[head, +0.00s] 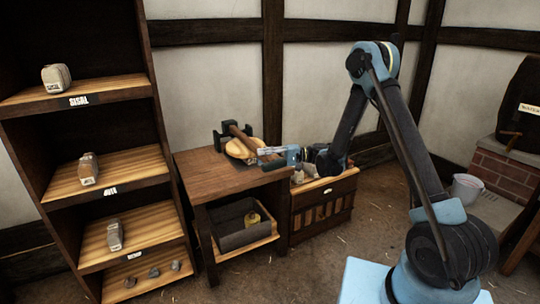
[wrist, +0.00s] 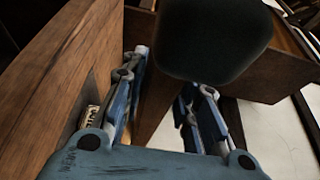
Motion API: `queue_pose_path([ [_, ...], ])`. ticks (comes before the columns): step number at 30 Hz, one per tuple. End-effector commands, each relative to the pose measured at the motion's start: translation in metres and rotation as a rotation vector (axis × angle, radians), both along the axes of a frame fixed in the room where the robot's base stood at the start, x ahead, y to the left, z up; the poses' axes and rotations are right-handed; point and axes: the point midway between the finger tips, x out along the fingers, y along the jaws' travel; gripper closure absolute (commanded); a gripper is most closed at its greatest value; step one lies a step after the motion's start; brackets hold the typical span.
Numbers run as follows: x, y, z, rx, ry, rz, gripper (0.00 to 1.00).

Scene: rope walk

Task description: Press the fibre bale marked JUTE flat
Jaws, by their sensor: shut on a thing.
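The bale marked JUTE (head: 88,168) is a small brownish block with a pale label. It stands on the middle shelf of the rack at left, above a shelf label that appears to read JUTE. My gripper (head: 268,158) is far from it, over the right end of the wooden bench. In the wrist view my gripper (wrist: 170,95) is shut on a dark, rounded, block-like thing (wrist: 215,38). The thing hides what lies beyond it. In the head view it is too small to identify.
A grey box (head: 243,225) sits below. A slatted wooden crate (head: 323,205) stands beside it. Other bales stand on the top (head: 56,78) and lower (head: 115,235) shelves.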

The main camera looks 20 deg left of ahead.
Motion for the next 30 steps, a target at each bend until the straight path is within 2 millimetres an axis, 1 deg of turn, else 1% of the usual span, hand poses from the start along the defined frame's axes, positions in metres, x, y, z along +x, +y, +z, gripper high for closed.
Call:
queue_pose_path([
  [1, -0.002, 0.0026, -0.004, -0.002, -0.005, 0.007, 1.0],
  [6, -0.0037, 0.0059, -0.0076, 0.003, -0.012, 0.014, 1.0],
  [17, -0.0065, 0.0071, -0.0089, 0.004, -0.015, 0.02, 1.0],
  [18, -0.0066, 0.0071, -0.009, 0.004, -0.015, 0.02, 0.66],
  [20, -0.0067, 0.0075, -0.0089, 0.004, -0.015, 0.021, 0.52],
  [30, -0.006, 0.0089, -0.0066, 0.006, -0.012, 0.018, 0.52],
])
